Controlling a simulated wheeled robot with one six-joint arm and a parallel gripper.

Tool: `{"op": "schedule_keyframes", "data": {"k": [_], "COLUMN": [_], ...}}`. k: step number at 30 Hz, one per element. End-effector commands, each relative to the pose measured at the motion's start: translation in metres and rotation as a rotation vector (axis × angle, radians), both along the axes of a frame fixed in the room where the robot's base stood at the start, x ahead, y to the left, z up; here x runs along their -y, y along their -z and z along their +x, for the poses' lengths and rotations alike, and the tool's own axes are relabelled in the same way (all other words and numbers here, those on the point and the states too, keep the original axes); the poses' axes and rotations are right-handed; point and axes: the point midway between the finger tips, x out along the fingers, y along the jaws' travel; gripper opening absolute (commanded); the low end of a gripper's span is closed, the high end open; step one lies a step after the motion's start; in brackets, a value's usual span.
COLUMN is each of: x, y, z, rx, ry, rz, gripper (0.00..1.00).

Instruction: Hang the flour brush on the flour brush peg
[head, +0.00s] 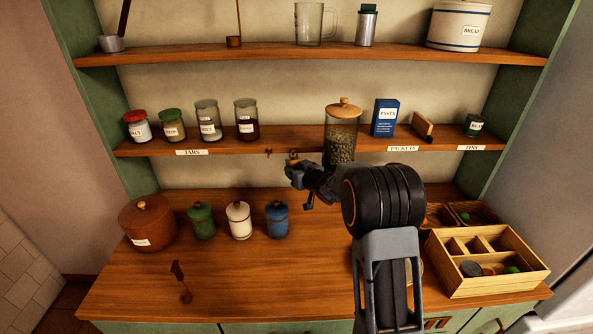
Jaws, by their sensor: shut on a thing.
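My gripper (299,172) is in front of the edge of the middle shelf, below and left of the tall jar with the wooden lid. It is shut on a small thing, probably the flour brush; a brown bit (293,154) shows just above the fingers. Most of the held thing is hidden by the gripper, so its shape and tilt cannot be told. A small dark peg (268,153) sticks out of the shelf's front edge, just left of my gripper and apart from it. I cannot tell whether another peg is behind the gripper.
A small brown-handled tool (178,276) lies on the counter (270,285) at front left. The tall jar (341,135) stands close behind my arm. Several canisters (239,219) stand below left. A divided wooden box (487,262) is at right. The front middle counter is clear.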

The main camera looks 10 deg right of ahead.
Motion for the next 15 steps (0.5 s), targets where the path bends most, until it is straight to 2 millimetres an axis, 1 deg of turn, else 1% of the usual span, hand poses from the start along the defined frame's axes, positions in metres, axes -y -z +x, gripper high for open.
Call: {"op": "schedule_keyframes", "data": {"k": [12,13,15], "x": [0.0,0.0,0.0], "y": [-0.0005,-0.0005,-0.0005], "z": [0.0,0.0,0.0], "rx": [0.001,0.001,0.001], "ry": [0.0,0.0,0.0], "rz": [0.0,0.0,0.0], "gripper": [0.24,0.47,0.54]}}
